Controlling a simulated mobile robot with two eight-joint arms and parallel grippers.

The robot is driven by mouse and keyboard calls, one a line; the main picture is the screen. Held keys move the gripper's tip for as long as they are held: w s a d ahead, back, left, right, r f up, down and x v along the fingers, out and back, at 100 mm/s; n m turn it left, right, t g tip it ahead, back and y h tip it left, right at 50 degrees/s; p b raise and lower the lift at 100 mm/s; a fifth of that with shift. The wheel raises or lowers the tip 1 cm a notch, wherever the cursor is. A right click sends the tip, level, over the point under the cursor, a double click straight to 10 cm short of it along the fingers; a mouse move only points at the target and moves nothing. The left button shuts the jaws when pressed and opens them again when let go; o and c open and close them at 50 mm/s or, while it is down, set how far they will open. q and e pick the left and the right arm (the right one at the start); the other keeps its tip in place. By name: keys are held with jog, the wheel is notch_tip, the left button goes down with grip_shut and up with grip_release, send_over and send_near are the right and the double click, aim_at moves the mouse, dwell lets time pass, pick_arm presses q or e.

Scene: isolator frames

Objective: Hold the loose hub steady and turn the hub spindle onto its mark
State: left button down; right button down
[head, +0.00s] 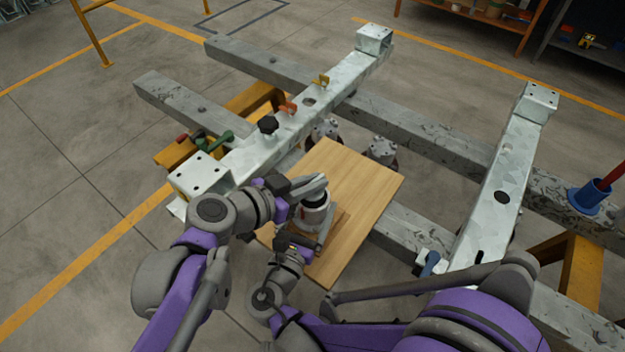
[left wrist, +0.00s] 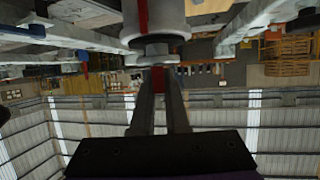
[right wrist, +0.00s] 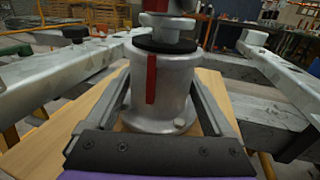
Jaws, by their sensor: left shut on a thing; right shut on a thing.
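The loose hub (head: 319,216) is a grey upright cylinder on a wooden board; it fills the middle of the right wrist view (right wrist: 172,95). A red stripe (right wrist: 151,79) runs down its side, below a black ring (right wrist: 165,46). The hub spindle (right wrist: 172,27) rises from the top; a red patch shows above it. My right gripper (right wrist: 160,85) is shut around the hub body, one finger on each side. My left gripper (left wrist: 158,75) is shut on the spindle's end (left wrist: 157,50) from above. The exact line-up of the red marks is unclear.
The wooden board (head: 365,185) lies across a grey steel frame and has free room right of the hub. Two flanged hubs (head: 382,150) stand behind it. Knobs and clamps (head: 268,125) sit on the left crossbeam. A blue cup (head: 590,195) is far right.

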pick_arm(q)
jog(key=shift+n+t+y, duration=0.8)
jog(key=shift+n+y, duration=0.1)
jog(key=shift+n, duration=0.1)
jog(key=c, duration=0.9)
grip_release()
jog(key=v, duration=1.2)
pick_arm(e)
grip_release()
